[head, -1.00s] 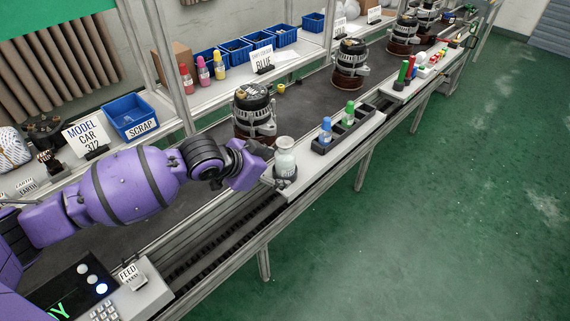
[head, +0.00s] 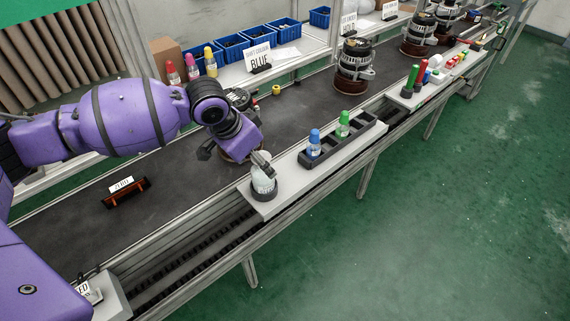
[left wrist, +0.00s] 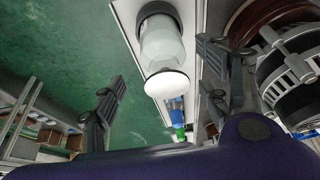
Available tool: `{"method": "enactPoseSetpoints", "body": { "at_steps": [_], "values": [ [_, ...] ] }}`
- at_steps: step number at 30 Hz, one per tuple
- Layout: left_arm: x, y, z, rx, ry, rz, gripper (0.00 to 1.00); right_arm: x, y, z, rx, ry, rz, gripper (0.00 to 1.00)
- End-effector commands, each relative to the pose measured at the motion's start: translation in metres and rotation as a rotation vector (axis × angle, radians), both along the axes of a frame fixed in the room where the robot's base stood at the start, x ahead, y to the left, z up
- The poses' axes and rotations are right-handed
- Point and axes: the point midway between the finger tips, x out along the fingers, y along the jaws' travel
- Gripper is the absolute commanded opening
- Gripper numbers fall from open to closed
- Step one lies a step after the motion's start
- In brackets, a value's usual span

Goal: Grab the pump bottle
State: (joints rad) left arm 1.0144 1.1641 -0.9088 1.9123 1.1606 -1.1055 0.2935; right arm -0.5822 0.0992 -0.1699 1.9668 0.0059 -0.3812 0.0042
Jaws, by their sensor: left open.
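The pump bottle (head: 265,186), pale and translucent, stands upright in a round dark holder at the near end of a white ledge beside the conveyor. In the left wrist view the bottle (left wrist: 161,48) has a white round top facing the camera; I cannot make out a pump spout. My left gripper (head: 234,158) is open above and to the left of the bottle, one finger overlapping its top in the head view. In the left wrist view the gripper (left wrist: 160,74) has its fingers apart on either side of the bottle, with gaps. My right gripper is out of view.
A black rack (head: 355,143) with a blue bottle (head: 314,143) and a green bottle (head: 343,124) stands farther along the ledge. An alternator (left wrist: 285,65) sits close beside one finger. Another alternator (head: 354,66) stands farther along the conveyor (head: 190,185). Green floor lies open at right.

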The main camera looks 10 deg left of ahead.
Motion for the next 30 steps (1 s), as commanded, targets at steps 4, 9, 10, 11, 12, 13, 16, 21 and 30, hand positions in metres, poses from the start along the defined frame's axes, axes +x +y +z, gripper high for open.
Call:
{"method": "enactPoseSetpoints", "body": {
  "at_steps": [4,9,10,11,12,13,16,21,30],
  "values": [
    [0.002,-0.003,-0.015,-0.001,0.006,0.001,0.69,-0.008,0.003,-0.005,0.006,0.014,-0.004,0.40],
    [0.007,-0.005,-0.033,0.000,0.005,0.001,0.69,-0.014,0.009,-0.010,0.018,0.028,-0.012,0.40],
    [0.008,-0.005,-0.037,0.000,0.005,0.001,0.69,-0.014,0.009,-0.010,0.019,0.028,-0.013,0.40],
    [0.008,-0.004,-0.041,0.000,0.005,0.000,0.69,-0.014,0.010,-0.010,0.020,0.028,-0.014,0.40],
    [0.010,-0.004,-0.047,0.001,0.006,0.001,0.69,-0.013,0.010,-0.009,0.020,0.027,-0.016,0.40],
    [0.011,-0.003,-0.052,0.000,0.005,0.001,0.69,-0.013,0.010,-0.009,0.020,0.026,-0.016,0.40],
    [0.015,-0.006,-0.066,-0.001,0.004,0.000,0.69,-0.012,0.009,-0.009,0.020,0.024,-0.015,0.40],
    [0.018,-0.008,-0.077,-0.001,0.003,0.000,0.69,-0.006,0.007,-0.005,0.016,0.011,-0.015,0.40],
    [0.018,-0.008,-0.077,0.000,0.002,0.001,0.56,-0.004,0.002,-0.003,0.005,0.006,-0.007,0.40]
  ]
}}
